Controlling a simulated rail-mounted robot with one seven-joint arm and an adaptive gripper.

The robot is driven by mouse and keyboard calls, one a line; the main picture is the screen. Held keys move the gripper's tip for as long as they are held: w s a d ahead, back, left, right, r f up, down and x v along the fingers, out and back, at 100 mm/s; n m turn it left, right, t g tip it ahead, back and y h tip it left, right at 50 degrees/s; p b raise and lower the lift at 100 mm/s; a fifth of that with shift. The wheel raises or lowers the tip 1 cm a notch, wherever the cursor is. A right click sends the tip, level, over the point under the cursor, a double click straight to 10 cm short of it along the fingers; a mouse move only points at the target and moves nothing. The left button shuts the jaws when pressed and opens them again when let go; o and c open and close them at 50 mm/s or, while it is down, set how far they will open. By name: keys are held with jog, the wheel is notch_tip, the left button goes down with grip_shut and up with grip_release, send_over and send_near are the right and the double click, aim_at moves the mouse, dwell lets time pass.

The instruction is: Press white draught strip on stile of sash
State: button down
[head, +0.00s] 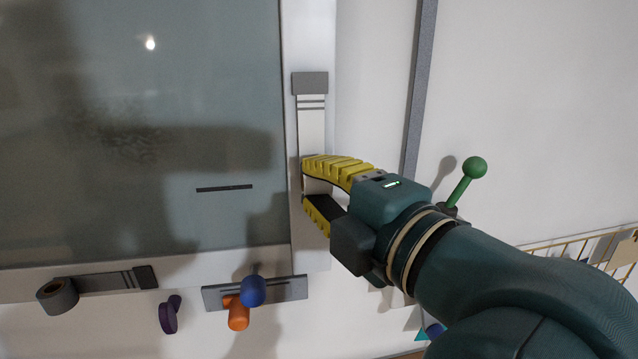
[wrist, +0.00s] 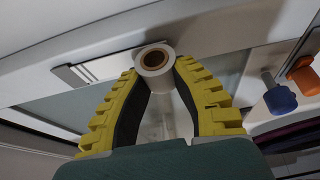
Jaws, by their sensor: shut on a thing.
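The sash's white stile (head: 300,30) runs upright along the right side of the glass. The white draught strip (head: 311,130) lies along it, with a grey block (head: 310,83) at its upper end; the strip runs down to my gripper (head: 308,188). My yellow fingers are closed around the white roll of strip (wrist: 146,67), whose brown core shows in the wrist view. In the head view the fingers hide the roll. In the wrist view the strip (wrist: 100,68) extends left from the roll. I cannot tell how firmly it sticks.
A grey roll (head: 57,296) with a grey strip sits below the glass at lower left. A purple knob (head: 168,316), an orange knob (head: 238,315) and a blue knob (head: 252,291) stick out nearby. A green-balled lever (head: 472,168) stands right of my gripper.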

jog(key=c, duration=0.9)
grip_release()
jog(key=v, duration=1.2)
